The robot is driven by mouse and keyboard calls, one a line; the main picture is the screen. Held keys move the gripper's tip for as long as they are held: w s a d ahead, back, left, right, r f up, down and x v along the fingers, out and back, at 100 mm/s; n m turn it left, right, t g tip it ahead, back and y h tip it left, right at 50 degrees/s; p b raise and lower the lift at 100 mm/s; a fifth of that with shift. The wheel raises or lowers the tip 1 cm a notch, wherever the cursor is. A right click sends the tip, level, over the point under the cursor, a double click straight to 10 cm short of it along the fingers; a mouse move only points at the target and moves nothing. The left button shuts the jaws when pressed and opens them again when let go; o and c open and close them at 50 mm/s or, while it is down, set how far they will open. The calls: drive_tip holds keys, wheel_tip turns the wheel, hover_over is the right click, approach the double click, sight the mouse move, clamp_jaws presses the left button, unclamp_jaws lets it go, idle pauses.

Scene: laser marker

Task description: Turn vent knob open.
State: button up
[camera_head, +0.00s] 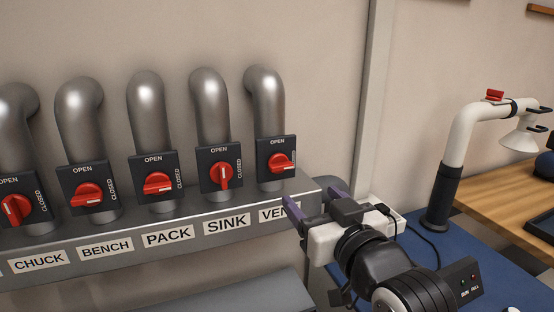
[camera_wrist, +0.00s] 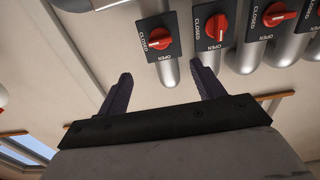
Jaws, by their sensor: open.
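The vent knob (camera_head: 281,164) is a red rotary handle on a black plate above the partly hidden "VENT" label (camera_head: 276,214). Its handle lies sideways, with its white mark toward the "CLOSED" side. In the wrist view, which is upside down, the vent knob (camera_wrist: 159,39) is the leftmost one. My gripper (camera_head: 312,205) is open and empty, below and to the right of the knob in the head view, apart from it. In the wrist view my gripper (camera_wrist: 161,76) has its two dark fingers spread, with the knob beyond the gap between them.
The sink knob (camera_head: 224,175) stands just left, its handle vertical. The pack knob (camera_head: 157,184), bench knob (camera_head: 88,195) and chuck knob (camera_head: 15,209) follow further left. Grey pipes rise behind the plates. A white extraction arm (camera_head: 457,145) stands on the blue mat at right.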

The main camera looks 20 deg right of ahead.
sight(283, 167)
drive_tip(key=w+p, duration=0.1)
drive_tip(key=w, duration=0.3)
drive_tip(key=w+p, duration=0.1)
drive_tip(key=w, duration=0.3)
drive_tip(key=w+p, duration=0.1)
drive_tip(key=w, duration=0.4)
drive_tip(key=shift+w+a, duration=0.1)
drive_tip(key=shift+a, duration=0.15)
drive_tip(key=c, duration=1)
